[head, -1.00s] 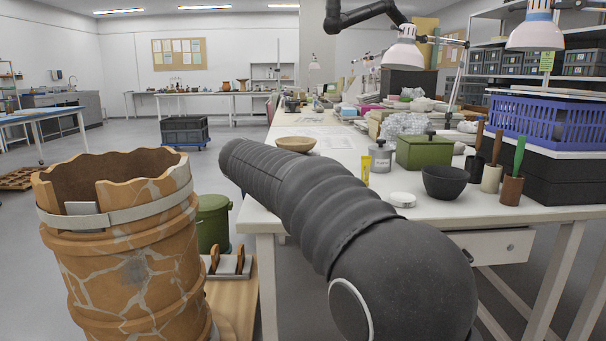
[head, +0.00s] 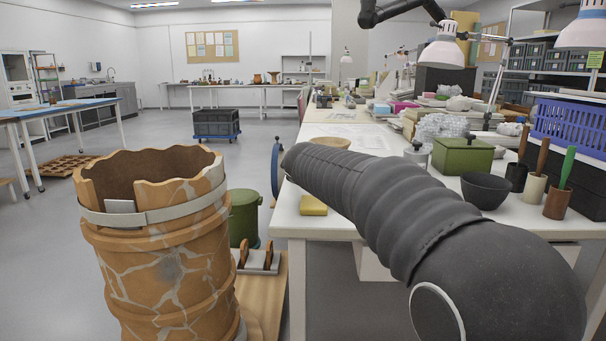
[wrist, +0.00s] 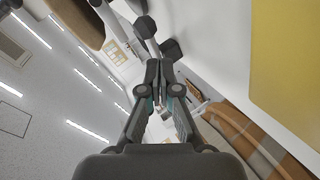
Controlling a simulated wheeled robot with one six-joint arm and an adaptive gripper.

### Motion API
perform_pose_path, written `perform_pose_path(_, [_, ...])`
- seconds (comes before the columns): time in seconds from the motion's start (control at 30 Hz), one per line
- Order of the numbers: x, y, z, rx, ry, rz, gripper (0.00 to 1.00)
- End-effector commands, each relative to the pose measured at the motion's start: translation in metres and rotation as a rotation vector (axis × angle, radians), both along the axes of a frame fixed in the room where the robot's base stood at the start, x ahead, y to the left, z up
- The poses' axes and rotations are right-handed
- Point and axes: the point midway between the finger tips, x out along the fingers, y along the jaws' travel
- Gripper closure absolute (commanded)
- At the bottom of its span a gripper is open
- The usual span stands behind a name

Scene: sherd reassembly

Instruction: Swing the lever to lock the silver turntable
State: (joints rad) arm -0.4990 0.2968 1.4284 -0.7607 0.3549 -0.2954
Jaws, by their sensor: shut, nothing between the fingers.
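I cannot make out the silver turntable or its lever for certain in either view. My gripper (wrist: 158,75) shows in the wrist view, with its two dark fingers together and nothing between them. Just beyond the fingertips is a grey rod-like part with dark blocky ends (wrist: 150,30); I cannot tell what it is or whether the fingers touch it. In the head view my dark ribbed arm crosses the workbench and hides part of it, and my gripper is not visible there.
A cracked, repaired clay vessel (head: 165,240) with a grey band stands at front left. The white workbench (head: 305,228) holds a yellow block (head: 313,205), a green box (head: 462,156) and a black bowl (head: 486,190). A green bin (head: 244,215) stands behind the vessel. Open floor lies beyond.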

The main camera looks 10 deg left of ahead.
Motion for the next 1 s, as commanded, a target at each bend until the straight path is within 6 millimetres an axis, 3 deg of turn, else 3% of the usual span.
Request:
perform_pose_path(0.57, [-0.001,0.007,0.004,0.001,-0.001,0.000,1.00])
perform_pose_path(0.8, [-0.019,0.013,0.025,0.001,-0.002,-0.009,1.00])
perform_pose_path(1.0, [-0.052,-0.005,0.040,0.002,-0.002,-0.008,1.00])
